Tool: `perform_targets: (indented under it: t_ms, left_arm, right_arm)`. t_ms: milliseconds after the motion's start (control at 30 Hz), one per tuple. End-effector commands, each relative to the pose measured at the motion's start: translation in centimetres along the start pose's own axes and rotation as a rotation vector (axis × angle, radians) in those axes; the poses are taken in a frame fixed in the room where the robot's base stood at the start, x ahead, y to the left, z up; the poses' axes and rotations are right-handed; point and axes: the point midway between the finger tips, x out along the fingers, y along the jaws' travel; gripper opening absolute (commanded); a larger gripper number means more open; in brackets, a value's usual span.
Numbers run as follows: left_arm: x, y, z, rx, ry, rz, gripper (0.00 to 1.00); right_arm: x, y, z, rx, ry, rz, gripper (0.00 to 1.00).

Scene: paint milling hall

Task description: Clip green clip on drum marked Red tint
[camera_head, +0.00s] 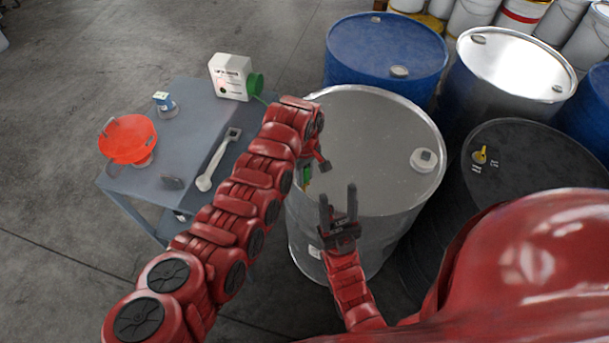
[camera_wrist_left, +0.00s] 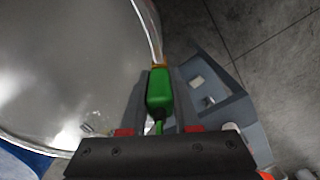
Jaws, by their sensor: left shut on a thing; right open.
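My left gripper (camera_head: 316,172) is shut on the green clip (camera_head: 307,174) at the left rim of a bare-metal drum (camera_head: 385,140). In the left wrist view the green clip (camera_wrist_left: 160,92) sits between the fingers, with an orange tip against or just over the drum's rim (camera_wrist_left: 150,30). I cannot tell whether it grips the rim. A green cord runs back from the clip. My right gripper (camera_head: 338,212) is open and empty, in front of the metal drum's near side. A small pale label (camera_head: 315,252) shows low on this drum, but I cannot read it.
A grey cart (camera_head: 190,140) at left holds a white box with a green reel (camera_head: 236,78), an orange funnel (camera_head: 128,138), a small blue-white container (camera_head: 163,101) and a pale wrench-like tool (camera_head: 217,160).

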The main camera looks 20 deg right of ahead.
Motion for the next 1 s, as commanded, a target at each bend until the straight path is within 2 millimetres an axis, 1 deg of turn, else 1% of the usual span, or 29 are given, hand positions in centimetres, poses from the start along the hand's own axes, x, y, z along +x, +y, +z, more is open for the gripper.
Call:
perform_targets:
  t_ms: [267,633,1000]
  left_arm:
    - [0.0,0.0,0.0,0.0,0.0,0.0,0.0]
    - [1.2,-0.1,0.1,0.0,0.0,-0.001,0.0]
    - [1.1,-0.1,0.1,0.0,0.0,-0.001,0.0]
  right_arm:
    - [0.0,0.0,0.0,0.0,0.0,0.0,0.5]
    - [-1.1,-0.1,0.2,0.0,0.0,0.0,0.5]
    - [-1.1,-0.1,0.2,0.0,0.0,0.0,0.5]
